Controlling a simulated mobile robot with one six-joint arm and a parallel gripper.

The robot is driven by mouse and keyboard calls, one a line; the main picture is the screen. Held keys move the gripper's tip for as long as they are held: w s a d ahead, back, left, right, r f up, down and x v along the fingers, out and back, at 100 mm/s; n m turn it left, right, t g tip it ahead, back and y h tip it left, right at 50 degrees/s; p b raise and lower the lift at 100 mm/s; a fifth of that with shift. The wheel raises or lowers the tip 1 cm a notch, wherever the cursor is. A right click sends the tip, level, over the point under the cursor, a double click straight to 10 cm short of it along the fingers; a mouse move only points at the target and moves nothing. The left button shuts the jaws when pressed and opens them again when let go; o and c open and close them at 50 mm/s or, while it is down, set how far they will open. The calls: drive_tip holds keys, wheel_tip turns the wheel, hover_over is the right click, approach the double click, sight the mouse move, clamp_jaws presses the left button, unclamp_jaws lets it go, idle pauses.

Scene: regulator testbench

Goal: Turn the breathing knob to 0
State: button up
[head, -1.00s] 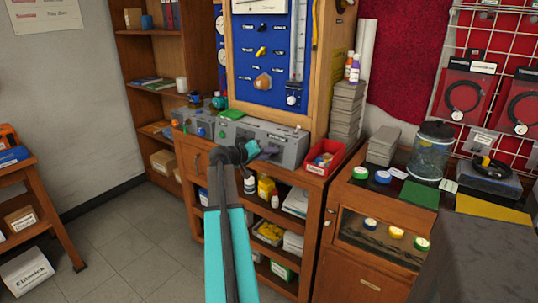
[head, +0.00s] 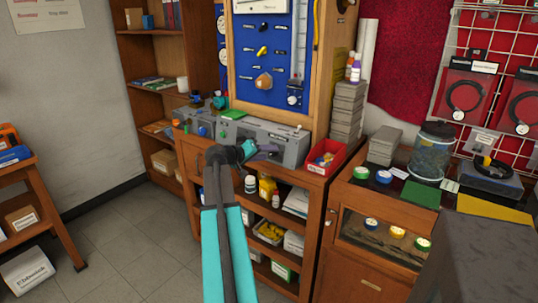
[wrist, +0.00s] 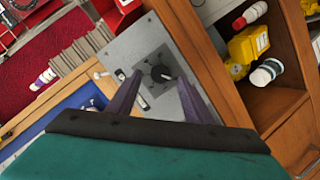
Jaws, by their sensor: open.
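A grey bench unit (head: 290,148) with a sloped front stands on the wooden cabinet in the head view. Contact and remaining depth cannot be told. In the head view my gripper (head: 264,150) is in front of the unit's right part and hides some of it.
A red bin (head: 323,157) stands right of the unit, with grey stacked blocks (head: 346,112) behind it. Green and orange knobs sit on the unit's left part. Open shelves with bottles (head: 250,184) lie below. A blue board (head: 268,60) rises behind.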

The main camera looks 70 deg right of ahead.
drive_tip(key=b+v, duration=0.1)
drive_tip(key=v, duration=1)
drive_tip(key=shift+a, duration=0.45)
drive_tip(key=shift+w, duration=0.1)
